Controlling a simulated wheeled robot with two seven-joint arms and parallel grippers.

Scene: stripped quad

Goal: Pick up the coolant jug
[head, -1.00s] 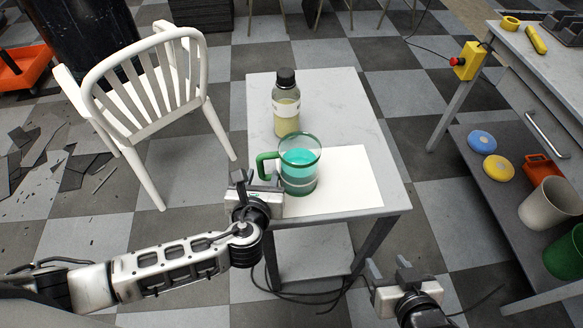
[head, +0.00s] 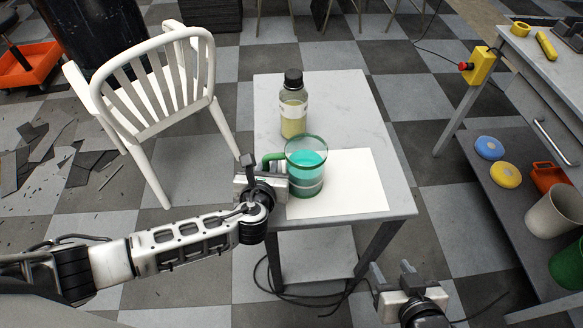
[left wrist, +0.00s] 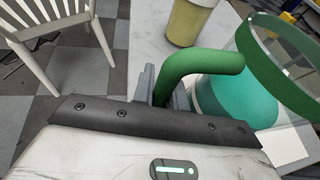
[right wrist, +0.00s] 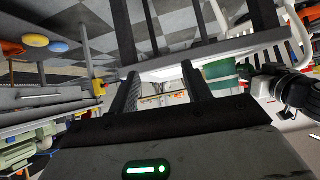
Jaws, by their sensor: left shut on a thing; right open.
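The coolant jug (head: 306,172) is clear with a green rim, base and handle, and holds teal liquid. It stands upright on the white sheet on the small table. My left gripper (head: 260,172) is at the jug's left side, shut on its green handle, which is partly hidden behind the gripper. The left wrist view shows the green handle (left wrist: 200,62) between the fingers, with the jug's body to the right. My right gripper (head: 393,275) is open and empty, in front of the table at its right, below the tabletop; its spread fingers also show in the right wrist view (right wrist: 160,85).
A capped bottle of yellowish liquid (head: 293,110) stands just behind the jug. The white sheet (head: 358,182) lies on the grey table (head: 345,95). A white chair (head: 150,95) is at left. A workbench with a shelf (head: 485,165) is at right.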

